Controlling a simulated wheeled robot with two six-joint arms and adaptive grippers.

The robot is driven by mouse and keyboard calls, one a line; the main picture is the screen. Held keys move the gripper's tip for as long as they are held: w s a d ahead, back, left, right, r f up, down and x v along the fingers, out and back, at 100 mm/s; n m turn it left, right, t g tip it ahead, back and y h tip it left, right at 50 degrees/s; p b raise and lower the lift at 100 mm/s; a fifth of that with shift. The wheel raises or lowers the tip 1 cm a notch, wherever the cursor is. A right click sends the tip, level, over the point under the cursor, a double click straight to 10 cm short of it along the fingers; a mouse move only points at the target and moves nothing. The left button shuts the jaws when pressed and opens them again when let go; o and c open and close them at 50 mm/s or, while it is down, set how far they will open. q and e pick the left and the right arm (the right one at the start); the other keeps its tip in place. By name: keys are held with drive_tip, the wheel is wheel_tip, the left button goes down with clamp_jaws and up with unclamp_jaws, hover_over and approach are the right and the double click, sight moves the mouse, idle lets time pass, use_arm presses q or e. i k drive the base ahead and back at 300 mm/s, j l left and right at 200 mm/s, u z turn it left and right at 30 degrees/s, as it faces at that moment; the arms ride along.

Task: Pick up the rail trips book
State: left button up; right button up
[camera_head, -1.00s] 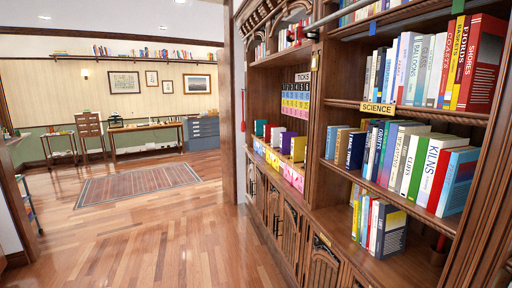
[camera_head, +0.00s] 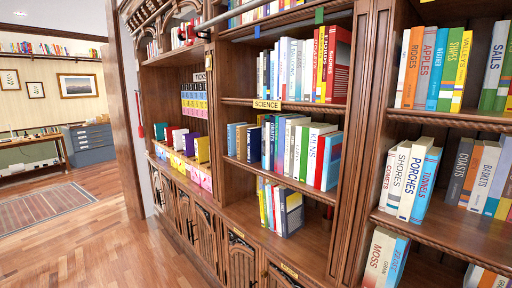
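I cannot make out a book titled rail trips in the head view; many spines are too small to read. Books stand on the tall wooden bookcase (camera_head: 356,130). Its middle bay has a SCIENCE label (camera_head: 267,105) on a shelf edge, with a row of books (camera_head: 290,150) below it, including one reading KILNS (camera_head: 308,155). The right bay holds books reading RIDGES (camera_head: 408,68), APPLES (camera_head: 425,68), PORCHES (camera_head: 408,185) and TUNNELS (camera_head: 425,188). Neither of my grippers is in view.
Low cupboards (camera_head: 205,215) run along the bookcase foot. The wooden floor (camera_head: 95,245) at left is clear. Through a doorway are a rug (camera_head: 45,205), a grey drawer cabinet (camera_head: 88,145) and a framed picture (camera_head: 78,86).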

sight(254, 133)
drive_tip(key=i+z, duration=0.1)
drive_tip(key=z, duration=0.3)
drive_tip(key=i+j+z, duration=0.1)
drive_tip(key=z, duration=0.3)
drive_tip(key=i+j+z, duration=0.1)
drive_tip(key=i+j, duration=0.2)
drive_tip(key=i+j+z, duration=0.15)
drive_tip(key=j, duration=0.3)
drive_tip(key=i+j+z, duration=0.1)
drive_tip(key=i+j, duration=0.25)
drive_tip(key=i+j+z, duration=0.15)
drive_tip(key=j, duration=0.35)
